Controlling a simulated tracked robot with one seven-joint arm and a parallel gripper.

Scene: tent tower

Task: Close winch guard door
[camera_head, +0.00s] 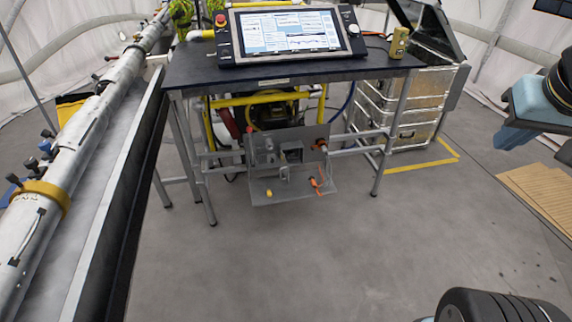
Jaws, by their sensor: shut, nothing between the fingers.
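The winch unit (290,153) hangs on the rail under the dark table, in the middle of the view. A grey plate (290,193), which looks like its guard door, is folded down and sticks out toward me, so it stands open. An orange piece (318,186) and a small yellow piece (268,193) show on or in front of the plate. My gripper is not in view; only parts of my arm show at the right edge and the lower right corner, well apart from the plate.
The table (330,70) carries a console screen (290,33) and a yellow handheld device (399,42). A long pipe (75,135) on a trough runs along the left. Metal cases (410,100) stand right of the table. The floor (320,260) before the winch is clear.

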